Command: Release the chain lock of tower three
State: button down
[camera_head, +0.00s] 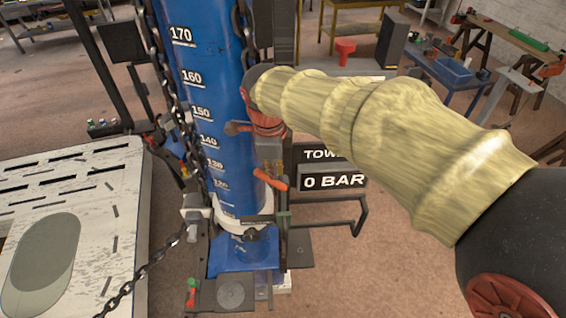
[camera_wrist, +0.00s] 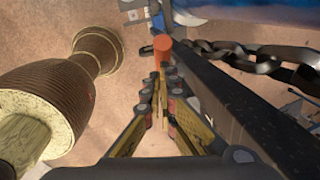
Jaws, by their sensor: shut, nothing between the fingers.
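The tower is a blue column (camera_head: 203,75) with white scale marks. A dark chain (camera_head: 172,85) hangs along its left side, and a chain also shows at the upper right in the wrist view (camera_wrist: 250,55). An orange-red handle (camera_head: 271,179) sticks out low on the tower's right side. In the wrist view, an orange-red cylinder (camera_wrist: 162,47) lies just beyond my fingertips; contact cannot be told. My gripper (camera_wrist: 160,80) is shut and empty. In the head view it is mostly hidden by my wrist. Which fitting is the chain lock is unclear.
A sign reading "0 BAR" (camera_head: 334,181) stands right of the tower, its upper line partly covered. A slotted pale plate (camera_head: 100,220) lies at left. A dark bar (camera_wrist: 240,110) runs close along my gripper's right side. Workbenches stand behind.

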jog(key=shift+s+a+f+h+b, duration=0.1)
jog(key=shift+a+f+h+b, duration=0.35)
jog(key=shift+a, duration=0.3)
jog(key=shift+a, duration=0.15)
